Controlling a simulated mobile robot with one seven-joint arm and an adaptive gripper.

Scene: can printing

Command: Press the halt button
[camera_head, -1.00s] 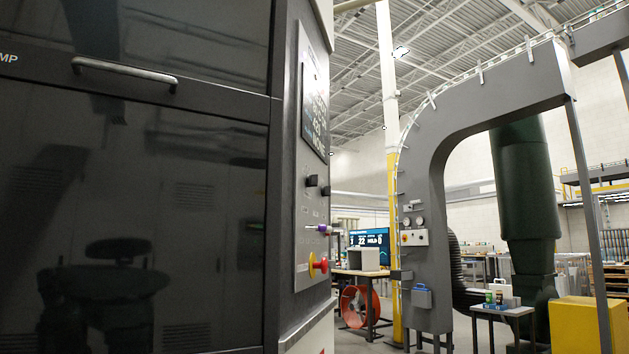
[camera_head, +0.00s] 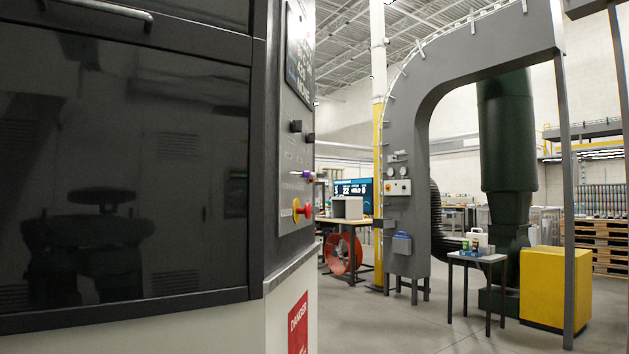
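A control panel (camera_head: 293,158) is on the narrow right-hand side of the large dark machine, seen at a steep angle. Low on it sits a red mushroom button on a yellow base (camera_head: 302,210). A dark screen (camera_head: 299,52) with white text is at the top. Labels on the panel are too small to read, so I cannot tell which control is marked halt. My gripper is not in view.
The machine's dark glossy door (camera_head: 120,170) fills the left. A red danger sign (camera_head: 298,322) is below the panel. Open grey floor (camera_head: 400,325) lies to the right, with a small table (camera_head: 478,258), a yellow box (camera_head: 553,288) and an orange fan (camera_head: 343,254) farther back.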

